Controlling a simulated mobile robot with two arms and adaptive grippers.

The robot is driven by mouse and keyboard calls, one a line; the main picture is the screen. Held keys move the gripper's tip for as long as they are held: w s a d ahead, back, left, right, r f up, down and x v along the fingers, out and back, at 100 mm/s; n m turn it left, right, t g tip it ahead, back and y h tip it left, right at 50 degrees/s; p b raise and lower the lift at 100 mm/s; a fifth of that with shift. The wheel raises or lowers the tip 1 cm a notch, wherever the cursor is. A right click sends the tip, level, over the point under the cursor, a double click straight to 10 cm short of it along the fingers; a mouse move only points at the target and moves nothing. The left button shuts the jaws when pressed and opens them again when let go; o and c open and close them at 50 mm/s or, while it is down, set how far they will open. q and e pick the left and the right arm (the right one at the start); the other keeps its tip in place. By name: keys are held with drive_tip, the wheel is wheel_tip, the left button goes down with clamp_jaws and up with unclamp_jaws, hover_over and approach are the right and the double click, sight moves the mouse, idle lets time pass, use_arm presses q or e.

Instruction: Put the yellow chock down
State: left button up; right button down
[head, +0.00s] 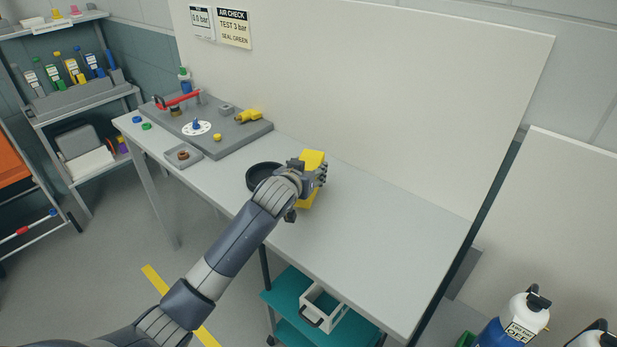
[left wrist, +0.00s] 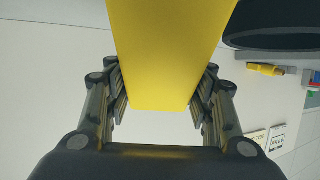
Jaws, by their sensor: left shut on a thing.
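The yellow chock (head: 313,159) is in my left gripper (head: 306,178), over the middle of the grey table (head: 360,230). In the left wrist view the yellow chock (left wrist: 165,50) fills the space between the two fingers of my left gripper (left wrist: 160,90), which is shut on it. Part of the chock is hidden by the gripper in the head view. I cannot tell whether the chock touches the tabletop. My right gripper is not in view.
A black round dish (head: 262,173) is just left of the gripper. A grey board (head: 225,133) with fittings and a yellow valve (head: 248,116) lies at the table's far left end. A white panel (head: 380,90) rises behind. The table's right part is clear.

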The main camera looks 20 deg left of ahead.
use_arm(q)
drive_tip(key=shift+f, duration=1.35)
drive_tip(key=o, duration=1.5)
drive_tip(key=shift+s, duration=0.1)
drive_tip(key=shift+o, duration=0.2)
